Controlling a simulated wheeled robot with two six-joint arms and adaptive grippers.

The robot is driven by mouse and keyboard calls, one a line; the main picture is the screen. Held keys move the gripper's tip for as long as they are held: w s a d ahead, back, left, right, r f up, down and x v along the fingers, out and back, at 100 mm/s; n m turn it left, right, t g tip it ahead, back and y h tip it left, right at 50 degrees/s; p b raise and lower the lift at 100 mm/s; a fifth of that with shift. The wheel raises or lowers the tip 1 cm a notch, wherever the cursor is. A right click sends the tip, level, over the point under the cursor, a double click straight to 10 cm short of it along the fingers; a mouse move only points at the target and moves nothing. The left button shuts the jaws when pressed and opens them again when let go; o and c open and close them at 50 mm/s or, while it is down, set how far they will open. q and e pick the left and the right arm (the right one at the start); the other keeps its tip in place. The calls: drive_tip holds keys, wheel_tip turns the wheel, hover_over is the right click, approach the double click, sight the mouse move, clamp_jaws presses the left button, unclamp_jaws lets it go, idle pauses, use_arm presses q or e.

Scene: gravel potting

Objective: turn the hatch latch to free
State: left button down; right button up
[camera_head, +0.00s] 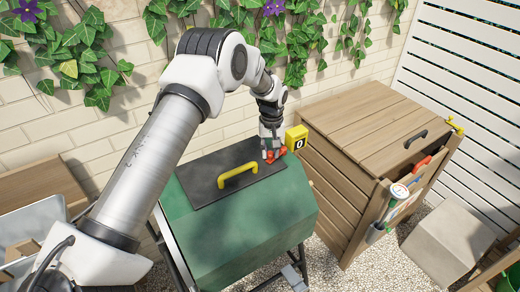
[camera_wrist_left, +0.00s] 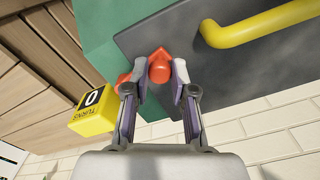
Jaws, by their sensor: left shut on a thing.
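The hatch is a dark flat panel (camera_head: 215,172) with a yellow handle (camera_head: 238,176), set on top of a green drum (camera_head: 235,225). The red latch (camera_head: 281,153) sits at the hatch's far right edge. In the left wrist view the latch's pointed red knob (camera_wrist_left: 160,64) is between my fingers, and its pointed end lies over the dark panel. My left gripper (camera_head: 271,153) is shut on the latch from above; it also shows in the left wrist view (camera_wrist_left: 160,82). The fingers hide part of the latch. My right gripper is not in view.
A yellow counter box (camera_head: 297,137) reading 0 stands close beside the latch. A slatted wooden cabinet (camera_head: 362,125) with a dark handle is to the right. A brick wall (camera_head: 120,75) with ivy runs behind. A pale grey block (camera_head: 447,245) stands on gravel at right.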

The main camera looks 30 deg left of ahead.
use_arm(q)
drive_tip(key=d+n, duration=0.1)
drive_tip(key=n, duration=0.1)
drive_tip(key=d+n, duration=0.1)
drive_tip(key=shift+d+f+n, duration=0.15)
drive_tip(key=shift+d+n, duration=0.05)
drive_tip(key=shift+n, duration=0.2)
drive_tip(key=d+n, duration=0.1)
drive_tip(key=n, duration=0.1)
drive_tip(key=w+d+n, duration=0.1)
drive_tip(key=n, duration=0.1)
drive_tip(key=shift+d+f+n+b, duration=0.1)
drive_tip(key=shift+d+n+b, duration=0.2)
drive_tip(key=shift+d+b, duration=0.05)
drive_tip(key=n, duration=0.1)
drive_tip(key=w+d+n, duration=0.1)
drive_tip(key=n, duration=0.1)
drive_tip(key=shift+w+d+b, duration=0.2)
drive_tip(key=shift+d+b, duration=0.1)
drive_tip(key=shift+b, duration=0.1)
drive_tip(key=shift+w+d+n+b, duration=0.25)
drive_tip(key=shift+w+n, duration=0.15)
drive_tip(key=shift+n, duration=0.45)
drive_tip(key=shift+w+d+n+b, duration=0.1)
drive_tip(key=shift+w+d+n, duration=0.2)
drive_tip(key=shift+n, duration=0.55)
